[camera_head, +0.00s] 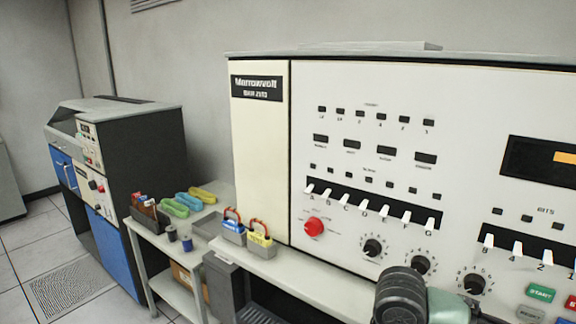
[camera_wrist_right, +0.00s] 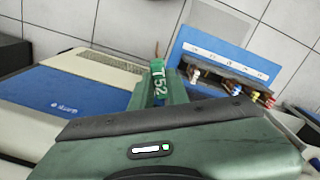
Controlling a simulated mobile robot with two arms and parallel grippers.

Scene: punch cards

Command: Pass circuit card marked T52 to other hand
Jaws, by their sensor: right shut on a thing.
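The circuit card marked T52 (camera_wrist_right: 160,82) shows in the right wrist view as a narrow green piece with white lettering, just beyond my gripper. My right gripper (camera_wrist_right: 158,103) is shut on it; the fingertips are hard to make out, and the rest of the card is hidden. In the head view neither gripper shows; only part of my arm is at the bottom right. My left gripper is in no view.
In the head view a large switch panel (camera_head: 265,190) fills the right. A blue panel (camera_wrist_right: 222,57) lies beyond the card in the wrist view.

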